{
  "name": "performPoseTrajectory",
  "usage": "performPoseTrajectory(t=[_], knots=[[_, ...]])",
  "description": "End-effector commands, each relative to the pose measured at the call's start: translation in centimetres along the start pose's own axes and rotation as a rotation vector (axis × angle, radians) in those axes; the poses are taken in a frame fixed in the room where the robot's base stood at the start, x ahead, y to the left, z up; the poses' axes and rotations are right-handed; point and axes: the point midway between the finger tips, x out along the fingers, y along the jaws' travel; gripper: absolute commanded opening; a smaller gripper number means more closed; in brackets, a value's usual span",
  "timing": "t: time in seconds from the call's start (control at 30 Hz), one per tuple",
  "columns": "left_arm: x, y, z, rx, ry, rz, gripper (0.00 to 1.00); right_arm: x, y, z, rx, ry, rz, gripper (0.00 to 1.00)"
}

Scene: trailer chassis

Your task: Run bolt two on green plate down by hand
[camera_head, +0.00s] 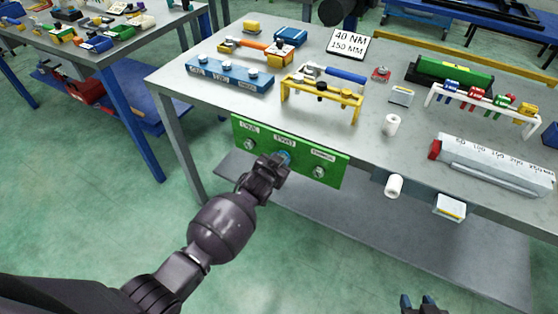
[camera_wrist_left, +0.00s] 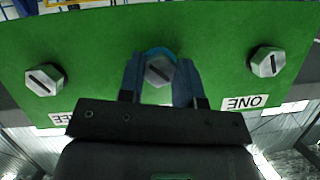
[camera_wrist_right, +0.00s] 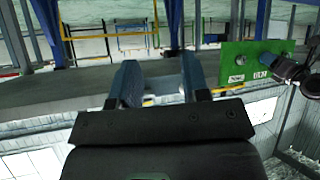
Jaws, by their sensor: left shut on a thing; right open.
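The green plate (camera_head: 333,177) hangs upright on the table's front edge, with three labelled spots. Bolt two (camera_wrist_left: 158,72) is the middle hex head, with a slot across it. My left gripper (camera_head: 284,158) is shut on bolt two, its blue fingertips on either side of the head in the left wrist view (camera_wrist_left: 160,85). In the head view my fingers hide most of bolt two. Bolt one (camera_wrist_left: 267,62) and bolt three (camera_wrist_left: 44,80) sit on either side. My right gripper (camera_head: 418,303) is open and empty, low at the right, away from the plate.
The grey table (camera_head: 225,105) carries a blue block with bolts (camera_head: 229,76), a yellow tool rack (camera_head: 322,97), a torque sign (camera_head: 348,44), a socket rail (camera_head: 483,100) and a grey labelled box (camera_head: 493,165). Free floor lies in front.

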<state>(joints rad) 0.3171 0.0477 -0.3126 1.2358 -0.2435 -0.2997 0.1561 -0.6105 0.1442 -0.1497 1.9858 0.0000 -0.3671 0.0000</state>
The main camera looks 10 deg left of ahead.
Motion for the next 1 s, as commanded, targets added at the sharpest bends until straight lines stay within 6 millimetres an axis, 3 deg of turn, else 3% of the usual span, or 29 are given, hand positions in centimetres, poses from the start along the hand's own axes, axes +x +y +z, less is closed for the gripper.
performPoseTrajectory(t=[0.4, 1.0], knots=[[0.0, 0.3, 0.7, 0.22, -0.009, -0.089, 0.08, 0.9, -0.2, 0.0, -0.003, 0.011, -0.004, 0.43], [-0.1, 0.3, 0.5, 0.271, -0.008, -0.11, 0.08, 0.6, -0.2, 1.0, 0.001, -0.007, -0.002, 0.43]])
